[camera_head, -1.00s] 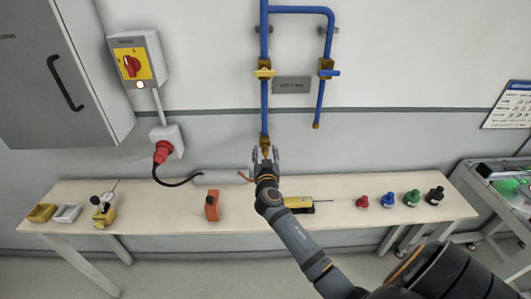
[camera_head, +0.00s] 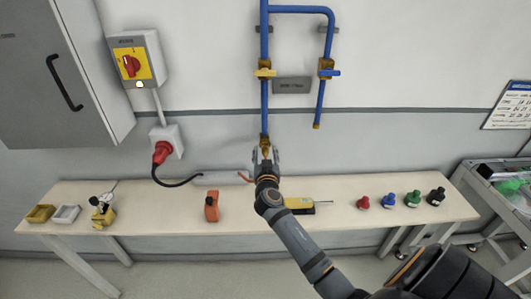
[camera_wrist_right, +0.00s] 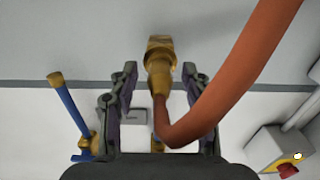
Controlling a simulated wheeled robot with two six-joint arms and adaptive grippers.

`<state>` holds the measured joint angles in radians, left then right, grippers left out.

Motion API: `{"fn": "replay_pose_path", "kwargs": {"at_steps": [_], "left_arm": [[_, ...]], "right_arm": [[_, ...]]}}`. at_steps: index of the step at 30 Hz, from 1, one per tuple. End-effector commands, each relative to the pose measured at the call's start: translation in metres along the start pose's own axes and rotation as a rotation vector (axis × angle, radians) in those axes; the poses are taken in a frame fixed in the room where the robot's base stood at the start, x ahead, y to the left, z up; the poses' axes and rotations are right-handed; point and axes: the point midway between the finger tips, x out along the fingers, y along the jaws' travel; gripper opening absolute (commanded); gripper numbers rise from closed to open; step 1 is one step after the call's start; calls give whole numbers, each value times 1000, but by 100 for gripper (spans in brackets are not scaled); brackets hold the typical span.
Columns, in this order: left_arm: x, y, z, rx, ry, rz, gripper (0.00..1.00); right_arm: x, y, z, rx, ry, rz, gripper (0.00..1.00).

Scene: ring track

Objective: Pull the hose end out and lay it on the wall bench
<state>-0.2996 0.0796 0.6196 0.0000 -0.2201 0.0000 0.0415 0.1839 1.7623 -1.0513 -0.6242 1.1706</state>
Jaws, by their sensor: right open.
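The orange hose (camera_wrist_right: 225,85) shows large in the wrist view. It runs from a brass fitting (camera_wrist_right: 160,72) and bends up to the right. In the head view only a short orange piece of the hose (camera_head: 245,177) shows left of my gripper. The fitting sits at the lower end of the left blue pipe (camera_head: 264,100). My right gripper (camera_head: 266,157) is open, with one finger on each side of the fitting (camera_wrist_right: 160,80); contact is not clear. The wall bench (camera_head: 150,200) stands below, along the wall. My left gripper is not in view.
On the bench are a yellow tray (camera_head: 40,213), a white tray (camera_head: 66,214), an orange block (camera_head: 211,206), a yellow tool (camera_head: 300,204) and several coloured plugs (camera_head: 388,200). A red plug (camera_head: 162,152) with black cable hangs at left. Bare bench lies left of the orange block.

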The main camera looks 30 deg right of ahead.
Motion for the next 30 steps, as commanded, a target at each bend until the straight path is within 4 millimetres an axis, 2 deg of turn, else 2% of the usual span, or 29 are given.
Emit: {"fn": "replay_pose_path", "kwargs": {"at_steps": [20,23,30], "left_arm": [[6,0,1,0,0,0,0],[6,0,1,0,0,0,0],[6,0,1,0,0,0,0]], "right_arm": [[0,0,0,0,0,0,48],[0,0,0,0,0,0,37],[0,0,0,0,0,0,5]]}}
